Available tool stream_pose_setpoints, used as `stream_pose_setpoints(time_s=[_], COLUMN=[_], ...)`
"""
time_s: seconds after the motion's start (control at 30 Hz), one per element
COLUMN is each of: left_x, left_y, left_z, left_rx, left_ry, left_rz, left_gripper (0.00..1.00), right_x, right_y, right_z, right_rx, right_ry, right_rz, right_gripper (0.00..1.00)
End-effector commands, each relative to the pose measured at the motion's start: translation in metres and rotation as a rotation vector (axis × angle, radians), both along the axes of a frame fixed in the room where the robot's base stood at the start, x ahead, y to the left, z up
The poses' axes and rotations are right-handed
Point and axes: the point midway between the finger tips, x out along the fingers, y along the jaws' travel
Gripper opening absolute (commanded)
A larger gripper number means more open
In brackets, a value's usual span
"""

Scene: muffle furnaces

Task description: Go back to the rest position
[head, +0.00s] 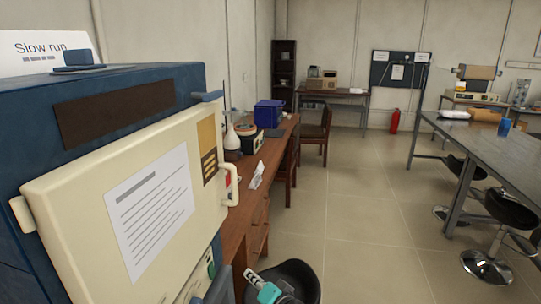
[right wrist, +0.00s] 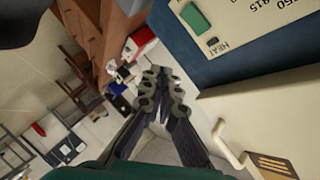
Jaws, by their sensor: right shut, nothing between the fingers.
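My right gripper (right wrist: 165,88) is in the middle of the right wrist view, with its dark ridged fingers together and nothing between them. In the head view, part of my right gripper (head: 266,290) shows teal at the bottom edge, just right of the furnace. The furnace (head: 150,88) is blue with a cream door (head: 80,205) bearing a printed sheet. The door appears closed. Its pale handle (head: 233,184) also shows in the right wrist view (right wrist: 228,145), to the right of my fingers and apart from them. My left gripper is not in view.
A wooden bench (head: 262,165) with a blue box (head: 268,113) and a flask runs behind the furnace. A black stool seat (head: 300,279) is close beside my right gripper. A grey table (head: 490,140) and stools stand at right. The middle floor (head: 360,215) is clear.

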Motion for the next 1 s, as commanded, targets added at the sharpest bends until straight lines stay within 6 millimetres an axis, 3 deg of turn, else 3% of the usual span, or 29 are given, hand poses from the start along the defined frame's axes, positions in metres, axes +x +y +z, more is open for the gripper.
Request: stream_pose_setpoints(time_s=[0.23,0.6,0.8,1.0], left_x=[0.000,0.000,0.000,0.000], left_y=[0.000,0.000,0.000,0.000], left_z=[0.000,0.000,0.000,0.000], left_rx=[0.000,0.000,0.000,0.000], left_ry=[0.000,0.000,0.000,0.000], left_rz=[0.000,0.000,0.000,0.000], left_gripper=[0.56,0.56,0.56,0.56], right_x=[-0.062,-0.187,-0.225,-0.231], right_y=[-0.079,-0.206,-0.241,-0.247], right_z=[0.013,-0.014,-0.025,-0.026], right_rx=[-0.336,-0.789,-0.905,-0.925], right_ry=[0.064,0.277,0.354,0.369], right_rz=[0.020,-0.007,-0.025,-0.028], right_gripper=[0.00,0.00,0.00,0.00])
